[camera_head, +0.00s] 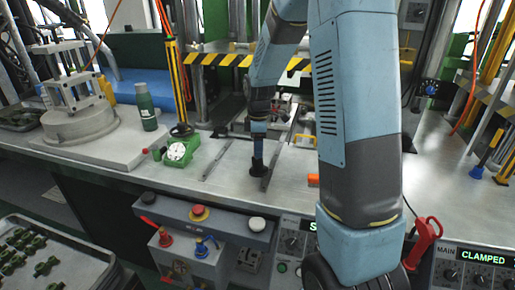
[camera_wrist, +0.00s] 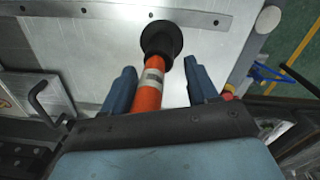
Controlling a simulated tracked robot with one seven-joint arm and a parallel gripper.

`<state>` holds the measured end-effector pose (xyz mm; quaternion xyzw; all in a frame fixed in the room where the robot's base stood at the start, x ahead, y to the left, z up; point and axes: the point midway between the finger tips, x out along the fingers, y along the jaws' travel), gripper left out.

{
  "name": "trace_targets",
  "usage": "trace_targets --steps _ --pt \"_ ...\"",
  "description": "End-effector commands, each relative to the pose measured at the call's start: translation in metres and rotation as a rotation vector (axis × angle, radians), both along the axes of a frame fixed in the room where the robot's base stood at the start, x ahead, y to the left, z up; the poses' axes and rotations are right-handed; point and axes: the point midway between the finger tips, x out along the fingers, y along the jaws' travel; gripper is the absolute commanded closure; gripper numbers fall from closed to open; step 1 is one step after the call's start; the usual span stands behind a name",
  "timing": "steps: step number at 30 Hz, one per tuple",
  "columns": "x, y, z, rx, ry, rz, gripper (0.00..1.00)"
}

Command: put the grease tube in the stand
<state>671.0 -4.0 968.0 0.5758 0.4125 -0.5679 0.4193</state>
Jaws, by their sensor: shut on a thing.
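The grease tube (camera_wrist: 151,92) is orange with a pale label band. My gripper (camera_wrist: 160,77) is shut on it, with a blue finger on either side in the wrist view. The tube's far end meets a black, round, flared piece (camera_wrist: 161,37), which looks like the stand. I cannot tell how far the tube's end is inside it. In the head view the black stand (camera_head: 258,168) is on the grey bench top, directly below my gripper (camera_head: 258,128). The tube's orange body is not clearly visible there.
Metal strips (camera_head: 217,160) lie on the bench (camera_head: 120,155) near the stand. A small orange block (camera_head: 313,180) is to the right. A green bottle (camera_head: 145,106) and green-white fixture (camera_head: 180,150) stand left. A control panel (camera_head: 205,225) lines the front edge.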

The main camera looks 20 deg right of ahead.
Motion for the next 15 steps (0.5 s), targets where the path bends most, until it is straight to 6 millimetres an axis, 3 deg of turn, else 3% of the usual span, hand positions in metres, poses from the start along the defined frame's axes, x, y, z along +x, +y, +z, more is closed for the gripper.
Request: trace_targets --steps 2,15 --pt "-0.006 -0.002 -0.001 -0.001 0.021 -0.004 0.48" --pt "-0.004 0.001 0.083 0.001 0.011 0.002 0.48"
